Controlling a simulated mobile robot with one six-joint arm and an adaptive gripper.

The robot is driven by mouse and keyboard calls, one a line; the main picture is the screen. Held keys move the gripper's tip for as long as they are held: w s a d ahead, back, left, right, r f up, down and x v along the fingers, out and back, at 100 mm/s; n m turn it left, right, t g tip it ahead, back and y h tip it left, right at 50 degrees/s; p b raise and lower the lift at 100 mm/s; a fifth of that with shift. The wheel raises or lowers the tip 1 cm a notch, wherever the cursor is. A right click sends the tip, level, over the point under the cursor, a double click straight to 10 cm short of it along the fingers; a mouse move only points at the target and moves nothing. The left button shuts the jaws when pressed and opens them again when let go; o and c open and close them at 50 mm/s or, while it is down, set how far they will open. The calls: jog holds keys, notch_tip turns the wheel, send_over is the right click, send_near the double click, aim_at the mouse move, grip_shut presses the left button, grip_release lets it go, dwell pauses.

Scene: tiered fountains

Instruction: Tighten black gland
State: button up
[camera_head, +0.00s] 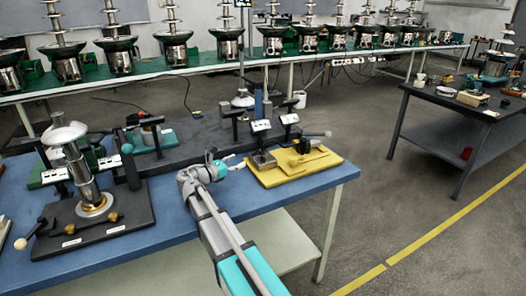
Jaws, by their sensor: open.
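My gripper (237,162) is at the end of my teal and grey arm, above the blue table (170,228). It is open and looks empty, just left of the yellow plate (322,165). The yellow plate carries small black fittings (304,146) and a dark block (262,160) with an upright post and a white label. A lever with a grey ball end also stands there. The black gland is too small to pick out for certain among these dark parts. I see no contact between the gripper and the plate's parts.
A black base (92,222) with a tall metal fountain column (82,172) stands at the left. Dark fixtures line the table's back. A long green bench (200,68) with several fountains runs behind. A dark side table (450,98) is at the right; the floor between is open.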

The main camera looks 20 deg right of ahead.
aim_at(260, 151)
jog(key=x, duration=1.2)
grip_shut()
jog(key=shift+d, duration=0.15)
